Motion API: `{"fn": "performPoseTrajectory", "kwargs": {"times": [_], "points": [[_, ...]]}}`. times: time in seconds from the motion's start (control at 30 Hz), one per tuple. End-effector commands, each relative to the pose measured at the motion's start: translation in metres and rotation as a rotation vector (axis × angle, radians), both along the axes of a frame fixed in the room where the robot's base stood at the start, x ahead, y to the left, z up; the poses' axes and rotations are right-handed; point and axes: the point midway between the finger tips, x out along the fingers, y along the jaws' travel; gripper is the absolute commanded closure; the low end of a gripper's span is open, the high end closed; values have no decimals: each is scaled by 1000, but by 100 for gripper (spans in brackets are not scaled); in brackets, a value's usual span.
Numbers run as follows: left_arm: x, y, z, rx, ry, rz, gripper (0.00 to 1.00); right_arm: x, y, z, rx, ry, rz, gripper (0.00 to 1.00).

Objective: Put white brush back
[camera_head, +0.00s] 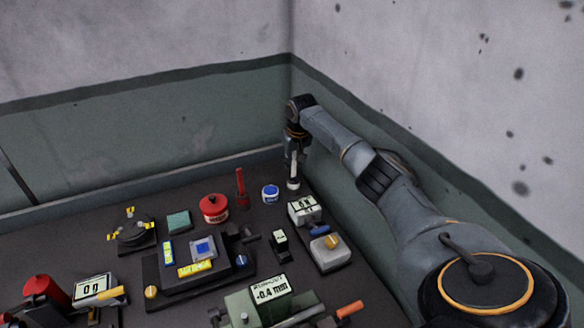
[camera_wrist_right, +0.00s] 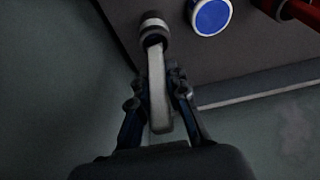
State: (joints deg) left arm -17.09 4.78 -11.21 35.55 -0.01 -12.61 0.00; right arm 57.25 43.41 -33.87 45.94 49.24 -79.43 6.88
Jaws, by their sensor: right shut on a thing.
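The white brush (camera_head: 293,172) is upright near the back right corner of the table, held from above by my right gripper (camera_head: 292,147). In the right wrist view, the white brush (camera_wrist_right: 156,80) runs between the two fingers of my right gripper (camera_wrist_right: 158,98), which is shut on its handle. The brush's far end sits at a small dark and white round piece (camera_wrist_right: 152,27); I cannot tell whether that is its head or a holder. My left gripper is not in view.
A jar with a blue lid (camera_head: 270,192) stands just left of the brush, with a red upright tool (camera_head: 241,186) and a red can (camera_head: 214,208) further left. The wall (camera_head: 335,165) is close on the right. Several instruments, including a display box (camera_head: 304,209), fill the nearer table.

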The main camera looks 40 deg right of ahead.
Motion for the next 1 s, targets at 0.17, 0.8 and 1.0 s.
{"fn": "performPoseTrajectory", "kwargs": {"times": [0.17,0.8,1.0], "points": [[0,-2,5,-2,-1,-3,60,0,1,-21,2,2,0,100],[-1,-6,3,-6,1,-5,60,0,1,-26,1,0,0,62],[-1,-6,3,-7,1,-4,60,0,0,-25,0,0,0,62]]}}
